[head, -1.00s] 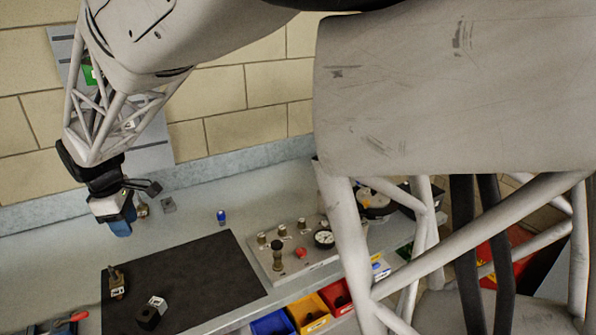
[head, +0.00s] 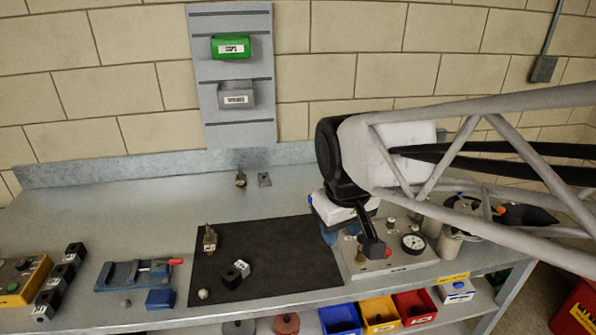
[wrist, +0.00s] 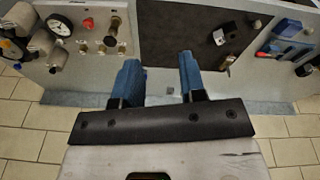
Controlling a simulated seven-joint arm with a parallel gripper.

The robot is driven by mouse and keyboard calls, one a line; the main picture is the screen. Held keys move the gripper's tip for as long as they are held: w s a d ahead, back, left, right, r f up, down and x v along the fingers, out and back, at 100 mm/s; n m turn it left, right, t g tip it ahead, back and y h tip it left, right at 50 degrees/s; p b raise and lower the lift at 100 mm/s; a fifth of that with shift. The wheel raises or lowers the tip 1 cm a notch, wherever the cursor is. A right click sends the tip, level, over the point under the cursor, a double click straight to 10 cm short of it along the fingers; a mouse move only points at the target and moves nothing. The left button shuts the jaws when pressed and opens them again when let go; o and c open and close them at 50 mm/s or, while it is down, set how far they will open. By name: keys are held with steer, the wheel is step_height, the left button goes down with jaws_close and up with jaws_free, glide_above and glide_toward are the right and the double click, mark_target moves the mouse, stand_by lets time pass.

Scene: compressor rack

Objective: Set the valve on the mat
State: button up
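The black mat (head: 290,265) lies on the bench; it also shows in the wrist view (wrist: 170,30). A brass valve-like fitting (head: 210,238) lies near its left edge. A similar brass fitting (head: 240,178) stands on the bench behind the mat. I cannot tell for sure which is the valve. My gripper (head: 340,232) is above the mat's right end, beside the gauge panel. In the wrist view its blue fingers (wrist: 160,78) are apart with nothing held between them. The bench just behind the mat's right corner is hidden by my gripper in the head view.
A black-and-white block (head: 236,274) and a pale ball (head: 203,294) are on the mat. A gauge panel (head: 397,262) with knobs stands right of it. A blue vise (head: 135,276) is to the left. A small grey block (head: 264,179) lies behind the mat.

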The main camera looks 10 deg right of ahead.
steer(key=s+d+f+m, duration=0.2)
steer(key=s+d+m, duration=0.1)
steer(key=s, duration=0.4)
steer(key=shift+s+t, duration=0.25)
steer(key=shift+t, duration=0.05)
stand_by(0.9)
